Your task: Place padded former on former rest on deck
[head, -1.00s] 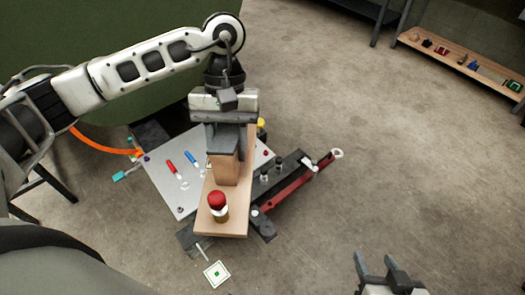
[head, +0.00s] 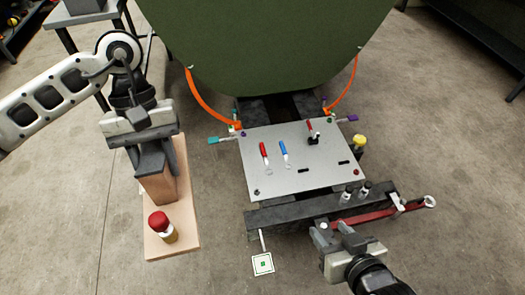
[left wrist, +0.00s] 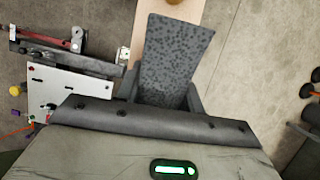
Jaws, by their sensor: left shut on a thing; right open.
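My left gripper (head: 152,160) is shut on a wooden block with a dark speckled face, which I take for the padded former (head: 158,190). The speckled face fills the space between the fingers in the left wrist view (left wrist: 172,60). A pale wooden board with a red-topped knob (head: 158,220) sits beneath the block; I cannot tell whether they are joined. All this is left of the grey deck plate (head: 300,180), apart from it. My right gripper (head: 335,232) is open and empty by the dark front beam (head: 285,218). I cannot pick out the former rest for certain.
The deck plate carries a red tool (head: 264,152), a blue tool (head: 284,150) and small fittings. A red bar (head: 385,212) lies at the beam's right end. A green curved body (head: 265,45) with orange straps stands behind. A marker card (head: 262,264) is in front.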

